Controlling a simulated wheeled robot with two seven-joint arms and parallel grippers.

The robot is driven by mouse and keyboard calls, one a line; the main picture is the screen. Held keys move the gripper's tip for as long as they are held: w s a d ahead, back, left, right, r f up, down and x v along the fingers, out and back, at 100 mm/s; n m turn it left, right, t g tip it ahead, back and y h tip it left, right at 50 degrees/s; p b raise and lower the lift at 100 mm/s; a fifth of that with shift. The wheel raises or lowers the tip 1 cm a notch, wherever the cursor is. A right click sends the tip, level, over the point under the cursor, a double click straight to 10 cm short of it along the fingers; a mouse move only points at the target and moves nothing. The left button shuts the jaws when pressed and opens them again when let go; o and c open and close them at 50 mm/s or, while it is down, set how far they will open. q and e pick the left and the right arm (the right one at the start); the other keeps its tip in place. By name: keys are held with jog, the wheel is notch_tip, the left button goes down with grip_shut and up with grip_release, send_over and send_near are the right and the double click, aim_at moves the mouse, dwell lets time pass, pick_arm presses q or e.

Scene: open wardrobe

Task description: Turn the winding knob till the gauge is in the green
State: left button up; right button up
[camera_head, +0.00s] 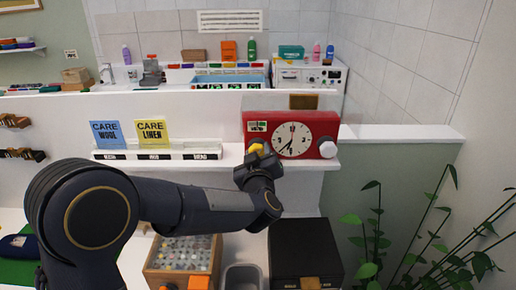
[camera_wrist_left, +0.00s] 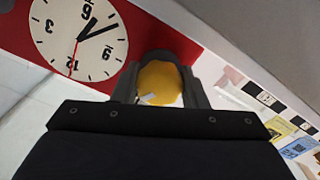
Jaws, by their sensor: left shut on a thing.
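A red clock box (camera_head: 323,126) stands on the white shelf, with a round white dial (camera_head: 291,139) and dark hands. A small gauge label (camera_head: 257,127) sits at its upper left; its reading is too small to tell. The yellow winding knob (camera_head: 256,148) is on the box's left front. My left gripper (camera_head: 259,157) is at the knob. In the left wrist view the yellow knob (camera_wrist_left: 160,83) sits between the two fingers of my left gripper (camera_wrist_left: 160,90), shut on it. The dial (camera_wrist_left: 80,38) shows upside down beside it. My right gripper is in neither view.
A white knob (camera_head: 327,149) is at the box's lower right. Blue and yellow care cards (camera_head: 153,132) stand in a white rack to the left. Below are a bin of small items (camera_head: 184,254), a black box (camera_head: 305,250) and a plant (camera_head: 375,243).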

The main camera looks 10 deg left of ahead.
pick_arm(q)
jog(key=m+p, duration=0.3)
jog(key=m, duration=0.2)
jog(key=shift+m, duration=0.3)
jog(key=shift+s+f+m+p, duration=0.1)
jog(key=shift+m+p, duration=0.65)
jog(key=shift+m, duration=0.75)
jog(key=shift+a+f, duration=0.1)
jog(key=o, duration=1)
jog(key=s, duration=0.2)
jog(key=s+d+b, duration=0.1)
jog(key=s, duration=0.2)
jog(key=s+b, duration=0.1)
jog(key=s, duration=0.1)
jog(key=shift+s+d, duration=0.3)
jog(key=shift+s, duration=0.05)
